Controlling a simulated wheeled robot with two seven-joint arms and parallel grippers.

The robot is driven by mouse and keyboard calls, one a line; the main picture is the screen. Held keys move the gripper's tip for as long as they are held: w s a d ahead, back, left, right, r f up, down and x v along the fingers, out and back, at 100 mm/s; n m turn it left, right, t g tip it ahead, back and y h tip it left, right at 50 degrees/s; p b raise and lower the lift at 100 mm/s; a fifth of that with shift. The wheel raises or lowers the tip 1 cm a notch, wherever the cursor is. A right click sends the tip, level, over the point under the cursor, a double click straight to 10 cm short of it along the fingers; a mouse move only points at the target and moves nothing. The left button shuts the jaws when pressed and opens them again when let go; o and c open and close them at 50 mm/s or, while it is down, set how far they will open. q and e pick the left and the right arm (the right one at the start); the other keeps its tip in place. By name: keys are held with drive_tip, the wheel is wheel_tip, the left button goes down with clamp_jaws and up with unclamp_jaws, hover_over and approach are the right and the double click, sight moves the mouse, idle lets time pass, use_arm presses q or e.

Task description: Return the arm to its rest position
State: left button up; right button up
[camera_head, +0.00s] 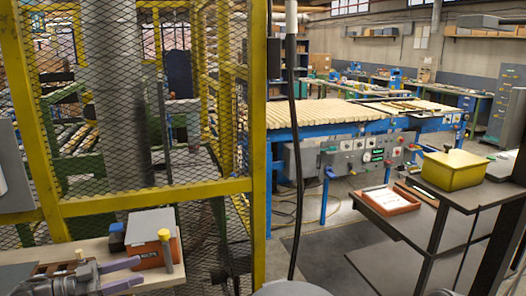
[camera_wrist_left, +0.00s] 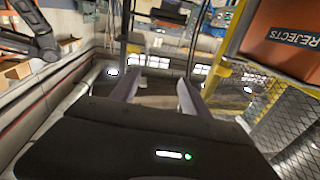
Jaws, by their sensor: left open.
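My left gripper (camera_head: 140,273) is at the lower left of the head view, above a wooden bench top (camera_head: 95,250). Its two pale fingers point right and stand apart. In the left wrist view the fingers of the left gripper (camera_wrist_left: 157,90) are spread with nothing between them. An orange box (camera_head: 148,253) with a grey top stands on the bench just beyond the fingers. It also shows in the left wrist view as an orange box (camera_wrist_left: 285,38) marked REJECTS, at the upper right. My right gripper is in neither view.
A yellow mesh guard (camera_head: 150,200) stands behind the bench. A yellow-capped post (camera_head: 165,250) is close by the orange box. On the right, a dark shelf unit (camera_head: 480,195) carries a yellow bin (camera_head: 453,171) and a red-edged tray (camera_head: 388,201). A roller conveyor (camera_head: 330,113) stands farther back.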

use_arm(q)
drive_tip(key=w+d+f+n+t+y, duration=0.1)
drive_tip(key=w+d+f+n+t, duration=0.2)
drive_tip(key=d, duration=0.5)
drive_tip(key=w+d+f+n+t, duration=0.2)
drive_tip(key=w+d+n, duration=0.2)
drive_tip(key=d, duration=0.4)
drive_tip(key=s+d+f+n+g+y, duration=0.1)
drive_tip(key=s+d+f+n+y, duration=0.2)
drive_tip(key=d+f, duration=0.35)
drive_tip(key=s+d+f+n+g+y, duration=0.1)
drive_tip(key=s+d+f+n+y, duration=0.2)
drive_tip(key=f, duration=0.6)
drive_tip(key=s+d+f+n+g+y, duration=0.1)
drive_tip(key=s+d+f+g, duration=0.15)
drive_tip(key=s+f, duration=0.5)
drive_tip(key=s+d+f+g+y, duration=0.1)
drive_tip(key=s+f+g+y, duration=0.15)
drive_tip(key=s+f, duration=0.45)
drive_tip(key=s+a+f+g+y, duration=0.1)
drive_tip(key=s+f+g, duration=0.1)
drive_tip(key=s, duration=0.7)
drive_tip(key=s+a+f+g+y, duration=0.1)
drive_tip(key=s+g, duration=0.3)
drive_tip(key=s, duration=0.5)
drive_tip(key=shift+s+a+f+n, duration=0.3)
drive_tip(key=shift+s+a+f, duration=0.1)
drive_tip(key=shift+a, duration=0.1)
